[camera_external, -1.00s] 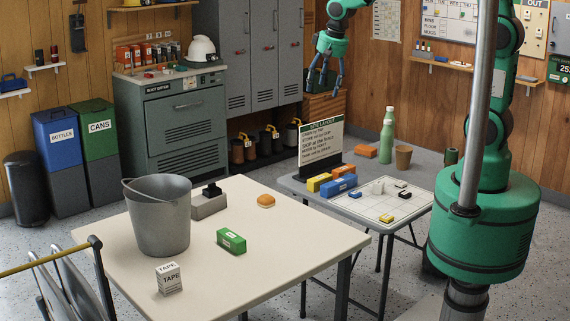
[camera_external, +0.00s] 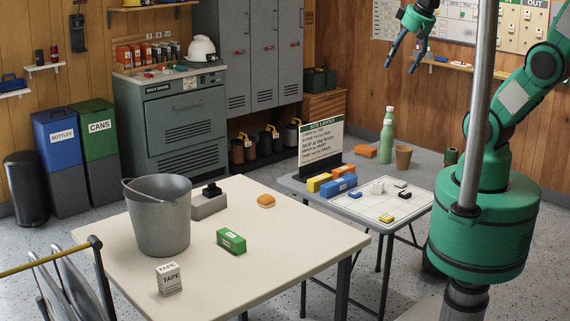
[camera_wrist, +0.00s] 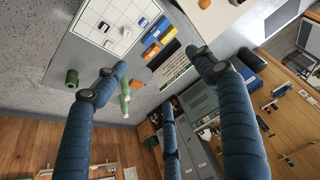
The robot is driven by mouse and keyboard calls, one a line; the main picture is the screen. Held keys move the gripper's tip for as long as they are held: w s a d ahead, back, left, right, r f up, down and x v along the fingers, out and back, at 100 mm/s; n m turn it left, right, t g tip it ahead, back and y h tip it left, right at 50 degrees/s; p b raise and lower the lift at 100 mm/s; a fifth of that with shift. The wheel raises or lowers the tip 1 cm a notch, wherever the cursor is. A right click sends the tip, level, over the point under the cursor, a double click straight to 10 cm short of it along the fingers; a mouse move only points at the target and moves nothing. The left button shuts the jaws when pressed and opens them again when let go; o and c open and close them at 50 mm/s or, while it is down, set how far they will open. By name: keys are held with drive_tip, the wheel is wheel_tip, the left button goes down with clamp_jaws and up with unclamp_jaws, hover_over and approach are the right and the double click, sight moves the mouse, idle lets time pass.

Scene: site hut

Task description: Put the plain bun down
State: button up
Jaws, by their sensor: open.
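The plain bun (camera_external: 266,200) is small, round and golden brown. In the external view it lies on the cream table (camera_external: 300,235), near its far edge, apart from the things around it. It also shows in the wrist view (camera_wrist: 205,3) at the top edge. My gripper (camera_external: 403,60) is raised high above the grey folding table, well right of the bun and not touching it. In the wrist view its blue fingers (camera_wrist: 160,75) are spread wide with nothing between them.
The grey table (camera_external: 440,158) holds a sign (camera_external: 321,147), a green bottle (camera_external: 387,135), a cup (camera_external: 403,157) and a gridded board (camera_external: 380,213).

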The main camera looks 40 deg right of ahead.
drive_tip(key=shift+s+d+f, duration=0.1)
drive_tip(key=shift+s+d, duration=0.15)
drive_tip(key=shift+s, duration=0.85)
drive_tip(key=shift+s+d, duration=0.2)
drive_tip(key=shift+s, duration=0.9)
